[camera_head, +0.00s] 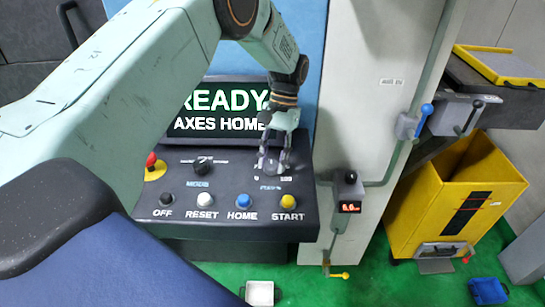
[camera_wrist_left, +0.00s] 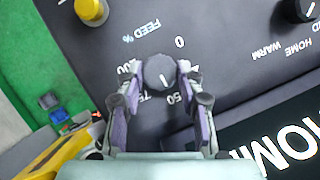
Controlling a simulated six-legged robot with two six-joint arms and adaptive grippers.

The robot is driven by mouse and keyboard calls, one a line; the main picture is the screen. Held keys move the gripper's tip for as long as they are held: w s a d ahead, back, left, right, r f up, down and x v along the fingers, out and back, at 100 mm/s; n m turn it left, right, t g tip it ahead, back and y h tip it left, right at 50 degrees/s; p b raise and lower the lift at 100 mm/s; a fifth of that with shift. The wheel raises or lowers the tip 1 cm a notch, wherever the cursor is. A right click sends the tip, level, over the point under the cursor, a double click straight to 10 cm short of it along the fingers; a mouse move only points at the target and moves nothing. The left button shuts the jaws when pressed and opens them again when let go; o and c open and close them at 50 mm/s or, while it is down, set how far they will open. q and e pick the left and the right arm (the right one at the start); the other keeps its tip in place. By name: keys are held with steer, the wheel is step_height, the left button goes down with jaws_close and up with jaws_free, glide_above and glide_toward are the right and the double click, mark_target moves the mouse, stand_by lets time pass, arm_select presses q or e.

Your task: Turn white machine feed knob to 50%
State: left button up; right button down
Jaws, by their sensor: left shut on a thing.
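The feed knob (camera_wrist_left: 159,71) is dark grey and round with a small white pointer mark. My left gripper (camera_head: 272,160) points down onto the panel and is shut on the knob, one finger on each side. In the head view the fingers largely hide the knob. My right gripper is not in view.
The control panel (camera_head: 230,228) carries a mode knob (camera_head: 203,165), a red stop button (camera_head: 151,160), and OFF, RESET, HOME and START (camera_head: 287,201) buttons. A screen (camera_head: 200,118) reading "READY" stands behind. A yellow bin (camera_head: 440,200) and levers are at right.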

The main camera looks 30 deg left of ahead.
arm_select(q)
steer(key=shift+m, duration=0.3)
steer(key=o, duration=1.2)
steer(key=v, duration=1.2)
steer(key=shift+d, duration=0.15)
steer(key=shift+s, duration=0.15)
